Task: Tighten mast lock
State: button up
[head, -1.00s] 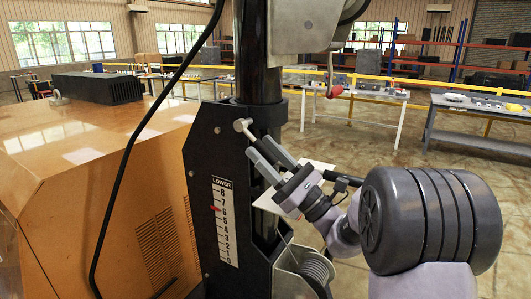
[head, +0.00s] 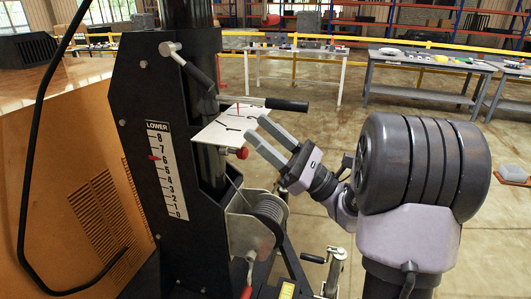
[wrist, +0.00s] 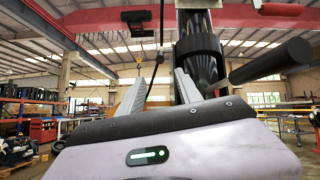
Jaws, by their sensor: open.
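The black mast (head: 178,14) rises from a black bracket (head: 140,110). A second black handle (head: 286,104) sticks out to the right over a white marked plate (head: 230,125). No label shows which one is the mast lock. My gripper (head: 259,132) is open and empty, just right of the plate and below the second handle, apart from both handles. In the wrist view its fingers (wrist: 160,85) stand apart, with the mast (wrist: 205,65) behind the right finger and a black handle (wrist: 272,62) farther right.
A scale marked LOWER (head: 165,170) has a red pointer. A winch drum with cable (head: 268,208) and a red knob (head: 241,153) sit below the plate. An orange housing (head: 85,170) and a hanging black cable (head: 38,110) are at left. Workbenches (head: 415,60) stand behind; floor lies between.

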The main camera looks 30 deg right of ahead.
aim_at(202, 73)
jog(key=shift+s+d+f, duration=0.1)
jog(key=shift+s+d, duration=0.05)
jog(key=shift+d, duration=0.05)
jog(key=shift+c, duration=0.3)
jog(key=a+r+n+g+p, duration=0.2)
jog(key=a+r+g+p, duration=0.1)
jog(key=s+a+r+n+g+p, duration=0.1)
jog(key=a+r+n+g+p, duration=0.1)
jog(key=a+n+g+p, duration=0.1)
jog(key=s+a+r+n+g+y+p, duration=0.1)
jog(key=a+r+n+g+p, duration=0.1)
jog(key=p, duration=0.3)
jog(key=shift+s+a+r+n+g, duration=0.15)
jog(key=shift+a+r+n+g, duration=0.15)
jog(key=shift+a+r+g, duration=0.4)
grip_shut()
jog(key=s+a+r+n+g+h+p, duration=0.3)
jog(key=a+r+n+g+h+p, duration=0.15)
jog(key=p, duration=0.75)
jog(key=w+d+r+n+t+h+p, duration=0.3)
jog(key=w+d+r+h+p, duration=0.2)
jog(key=d+r+h+p, duration=0.6)
jog(key=x, duration=0.4)
jog(key=a+p+x, duration=0.1)
jog(key=x, duration=0.4)
jog(key=p+x, duration=0.1)
jog(key=x, duration=0.3)
jog(key=shift+s+a+f, duration=0.1)
jog(key=shift+a+f, duration=0.05)
jog(key=shift+a, duration=0.2)
